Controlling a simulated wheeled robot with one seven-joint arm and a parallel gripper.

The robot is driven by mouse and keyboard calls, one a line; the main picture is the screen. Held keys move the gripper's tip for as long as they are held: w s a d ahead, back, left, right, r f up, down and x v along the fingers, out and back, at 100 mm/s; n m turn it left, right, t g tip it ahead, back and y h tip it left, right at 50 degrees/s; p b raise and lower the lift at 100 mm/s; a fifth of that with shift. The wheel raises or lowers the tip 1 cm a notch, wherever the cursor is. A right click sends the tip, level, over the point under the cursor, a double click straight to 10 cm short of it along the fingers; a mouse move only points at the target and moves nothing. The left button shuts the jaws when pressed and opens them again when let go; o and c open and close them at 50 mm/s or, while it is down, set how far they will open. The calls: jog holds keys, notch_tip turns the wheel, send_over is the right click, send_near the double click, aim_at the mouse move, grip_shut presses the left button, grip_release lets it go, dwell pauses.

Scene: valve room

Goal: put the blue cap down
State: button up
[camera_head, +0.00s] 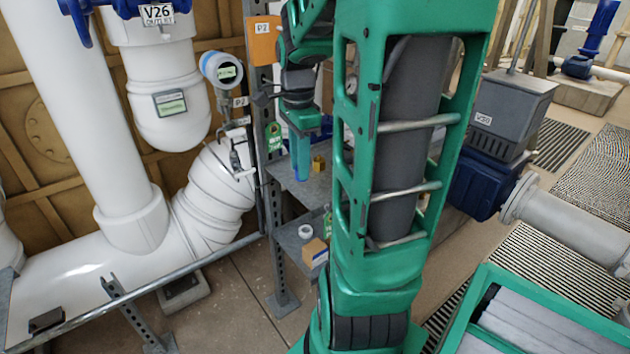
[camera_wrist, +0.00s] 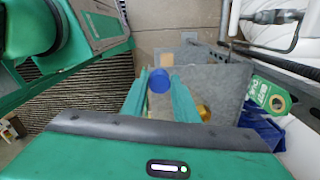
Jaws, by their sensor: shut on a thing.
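The blue cap (camera_wrist: 159,80) shows in the wrist view between the tips of my gripper's two green fingers. My gripper (camera_wrist: 160,88) is shut on it. In the head view my gripper (camera_head: 300,160) points down at the grey shelf (camera_head: 281,181) beside the upright post; the cap cannot be made out clearly there. The shelf also shows in the wrist view (camera_wrist: 225,85), behind and to the right of the cap. I cannot tell whether the cap touches the shelf.
A small yellow object (camera_head: 318,163) stands on the shelf close to my gripper. A lower shelf (camera_head: 288,240) holds a white ring (camera_head: 305,231) and a tan box (camera_head: 315,252). White pipes (camera_head: 140,190) stand to the left. A green tag (camera_head: 273,136) hangs by the post.

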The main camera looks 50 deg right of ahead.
jog(key=d+f, duration=0.1)
jog(key=d, duration=0.1)
jog(key=d+f, duration=0.2)
jog(key=d, duration=0.1)
jog(key=d+f, duration=0.1)
jog(key=d, duration=0.2)
jog(key=shift+d+f, duration=0.25)
jog(key=shift+f, duration=2.2)
jog(key=o, duration=0.9)
jog(key=shift+f, duration=0.1)
notch_tip(320, 180, up, 12)
jog(key=s+a+f+n, duration=0.2)
jog(key=s+a+n, duration=0.5)
jog(key=a+n, duration=0.1)
jog(key=s+a+f+n, duration=0.3)
jog(key=s+a+n, duration=0.4)
jog(key=a+n, duration=0.1)
jog(key=shift+a+f+n, duration=0.15)
jog(key=shift+a+n, duration=0.15)
jog(key=shift+a, duration=0.05)
